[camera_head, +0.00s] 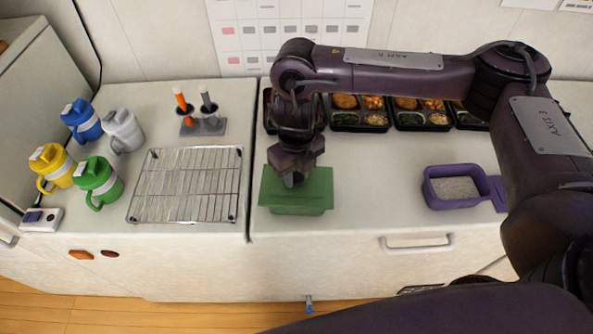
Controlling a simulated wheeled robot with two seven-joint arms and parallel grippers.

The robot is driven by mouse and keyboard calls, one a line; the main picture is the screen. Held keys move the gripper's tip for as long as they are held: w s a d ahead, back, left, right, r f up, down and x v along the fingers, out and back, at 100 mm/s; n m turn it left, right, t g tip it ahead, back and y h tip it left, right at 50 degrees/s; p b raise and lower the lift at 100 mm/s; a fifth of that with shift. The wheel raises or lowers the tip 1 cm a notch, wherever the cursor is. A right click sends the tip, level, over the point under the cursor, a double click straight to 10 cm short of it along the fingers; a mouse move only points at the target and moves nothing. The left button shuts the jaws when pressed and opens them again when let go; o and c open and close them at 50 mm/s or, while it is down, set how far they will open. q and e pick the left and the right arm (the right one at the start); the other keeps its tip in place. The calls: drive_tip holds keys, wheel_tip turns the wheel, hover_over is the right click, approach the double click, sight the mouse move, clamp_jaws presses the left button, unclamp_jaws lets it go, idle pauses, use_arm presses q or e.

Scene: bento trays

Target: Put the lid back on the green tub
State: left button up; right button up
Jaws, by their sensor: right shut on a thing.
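The green tub (298,211) stands near the front edge of the right-hand counter. A flat green lid (318,187) lies over its top, and its wide surface hides the inside of the tub. My right gripper (292,178) points down at the middle of the lid and is shut on it; the fingertips and the part they grip are mostly hidden by the gripper's body. I cannot tell whether the lid touches the rim all around or is slightly above it. My left gripper is not in view.
Several bento trays (360,127) line the back, partly behind my right arm. A purple bin (428,189) of grey grains stands to the right. A wire rack (187,184), coloured jugs (97,181) and a marker holder (203,127) stand left. Counter between tub and bin is clear.

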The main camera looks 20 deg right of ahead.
idle(0.4)
drive_tip(key=o, duration=1)
drive_tip(key=shift+o, duration=0.5)
drive_tip(key=o, duration=0.4)
drive_tip(key=shift+o, duration=0.2)
drive_tip(key=shift+r, duration=0.15)
drive_tip(key=shift+r+p, duration=3.4)
drive_tip(key=shift+p, duration=0.15)
